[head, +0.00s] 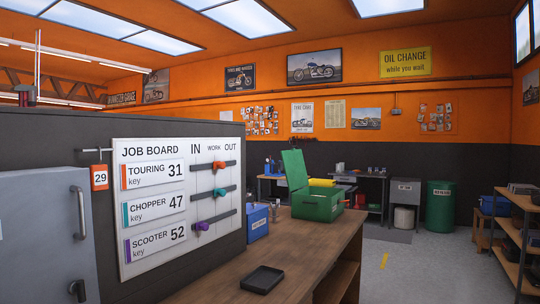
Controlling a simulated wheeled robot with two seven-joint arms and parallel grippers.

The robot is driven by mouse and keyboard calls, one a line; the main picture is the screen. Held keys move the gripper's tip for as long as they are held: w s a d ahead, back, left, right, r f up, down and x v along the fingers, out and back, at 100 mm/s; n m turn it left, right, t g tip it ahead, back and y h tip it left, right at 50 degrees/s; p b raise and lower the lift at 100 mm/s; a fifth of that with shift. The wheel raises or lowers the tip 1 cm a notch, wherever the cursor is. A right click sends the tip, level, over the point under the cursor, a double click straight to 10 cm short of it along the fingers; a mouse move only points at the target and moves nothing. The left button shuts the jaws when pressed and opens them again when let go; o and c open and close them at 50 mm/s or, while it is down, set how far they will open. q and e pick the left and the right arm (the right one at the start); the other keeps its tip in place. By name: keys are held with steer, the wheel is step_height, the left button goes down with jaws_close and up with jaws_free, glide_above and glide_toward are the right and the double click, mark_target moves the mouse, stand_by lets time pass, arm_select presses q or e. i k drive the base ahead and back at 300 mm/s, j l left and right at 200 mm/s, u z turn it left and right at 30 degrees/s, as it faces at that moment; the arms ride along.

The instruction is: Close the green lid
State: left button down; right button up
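The green lid (295,169) stands raised and open at the left side of a green box (318,208). The box sits on the far part of the wooden workbench (320,238). Something yellow (322,182) shows just above the box's rim; I cannot tell whether it is inside or behind. The box's inside is mostly hidden from this angle. Neither of my grippers shows in the head view.
A blue box (257,222) stands left of the green box. A black tray (262,279) lies on the near bench. The job board (180,200) and a grey cabinet (45,235) fill the left. Open floor (420,265) and a shelf (515,240) lie right.

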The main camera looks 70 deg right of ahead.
mark_target(295, 169)
steer(key=z, duration=1.45)
steer(key=i+l+z, duration=0.1)
steer(key=l, duration=0.3)
steer(key=i+l+z, duration=0.15)
steer(key=l, duration=0.2)
steer(key=i+l+z, duration=0.1)
steer(key=l, duration=0.25)
steer(key=i+l+z, duration=0.85)
steer(key=i+z, duration=0.25)
steer(key=i, duration=0.2)
steer(key=i+z, duration=0.2)
steer(key=i, duration=1.2)
steer(key=i+l+u, duration=0.15)
steer(key=i+u, duration=0.3)
steer(key=i, duration=0.4)
steer(key=i+j+u, duration=0.15)
steer(key=u, duration=0.35)
steer(key=i+u, duration=0.7)
steer(key=u, duration=0.25)
